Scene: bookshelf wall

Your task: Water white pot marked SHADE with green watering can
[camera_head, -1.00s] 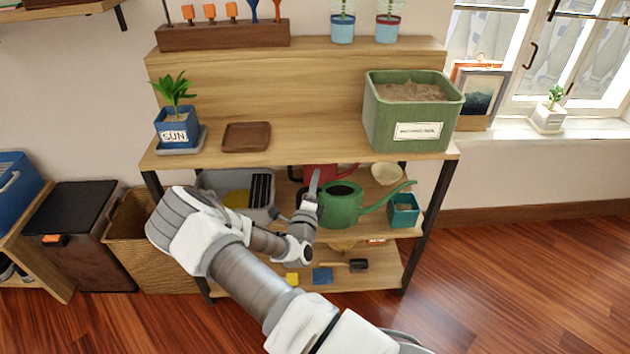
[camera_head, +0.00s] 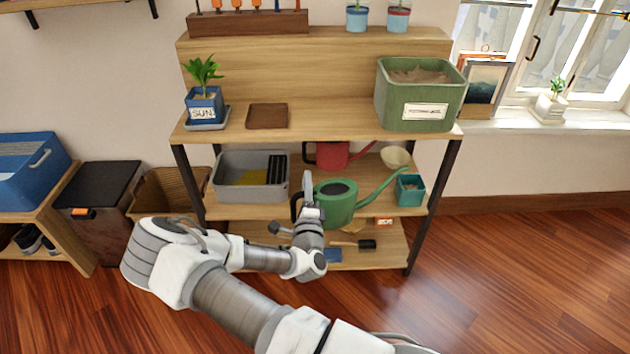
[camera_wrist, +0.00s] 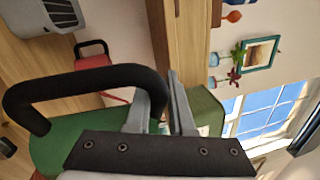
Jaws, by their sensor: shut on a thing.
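The green watering can (camera_head: 338,208) has a black handle and a long spout pointing right. My gripper (camera_head: 309,190) is shut on its handle. The black handle (camera_wrist: 80,82) and green body (camera_wrist: 65,148) also show in the wrist view, beside my gripper's fingers (camera_wrist: 166,105). The can's base overlaps the middle shelf's front edge, so it appears held out in front of the shelf. A small white pot (camera_head: 549,109) with a green plant stands on the window sill at the right; I cannot read any marking on it. The blue pot (camera_head: 206,104) at left is marked SUN.
The wooden shelf unit (camera_head: 330,115) holds a large green soil box (camera_head: 420,97), a brown tray (camera_head: 267,116), a grey bin (camera_head: 250,190), a red watering can (camera_head: 331,154) and a teal pot (camera_head: 409,190). Bare floor (camera_head: 530,270) lies right.

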